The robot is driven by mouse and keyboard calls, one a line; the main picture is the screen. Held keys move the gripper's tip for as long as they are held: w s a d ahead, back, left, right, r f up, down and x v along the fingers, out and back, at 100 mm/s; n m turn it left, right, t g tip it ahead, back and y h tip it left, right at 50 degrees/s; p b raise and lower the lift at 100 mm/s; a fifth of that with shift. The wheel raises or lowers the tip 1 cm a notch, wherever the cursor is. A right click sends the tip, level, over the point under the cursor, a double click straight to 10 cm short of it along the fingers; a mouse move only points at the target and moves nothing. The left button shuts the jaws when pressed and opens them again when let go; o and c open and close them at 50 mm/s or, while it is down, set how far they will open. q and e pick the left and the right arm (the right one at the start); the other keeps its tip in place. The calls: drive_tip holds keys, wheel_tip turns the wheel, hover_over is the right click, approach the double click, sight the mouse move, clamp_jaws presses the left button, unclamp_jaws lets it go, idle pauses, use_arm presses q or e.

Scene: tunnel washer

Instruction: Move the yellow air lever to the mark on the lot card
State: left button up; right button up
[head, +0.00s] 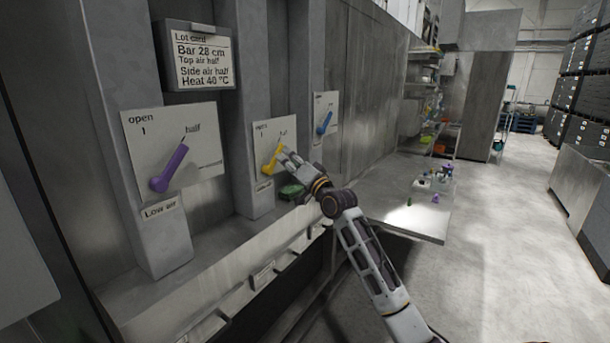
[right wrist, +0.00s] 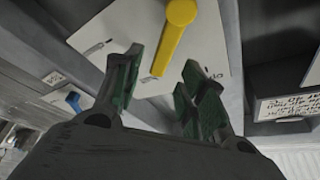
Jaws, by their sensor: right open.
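The yellow air lever (head: 270,161) sits on a white plate (head: 262,143) on the middle grey post. It slants up and to the right from its pivot, towards the small, hardly legible writing at the plate's upper right. My right gripper (head: 284,155) is at this plate and partly covers the lever. In the right wrist view my right gripper (right wrist: 163,60) is open, with the yellow lever's (right wrist: 171,45) narrow end between its green fingers, no clear contact. The lot card (head: 201,58) reads "Top air half", "Side air half", "Bar 28 cm", "Heat 40 °C". My left gripper is out of view.
A purple lever (head: 170,168) on a plate above a "Low air" label (head: 160,210) stands left, pointing towards "half". A blue lever (head: 324,122) is on the right post. A ledge (head: 185,280) runs below; a table (head: 410,213) with small items stands right.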

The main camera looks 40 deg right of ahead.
drive_tip(key=v, duration=0.8)
idle(0.4)
idle(0.5)
drive_tip(key=shift+n, duration=0.3)
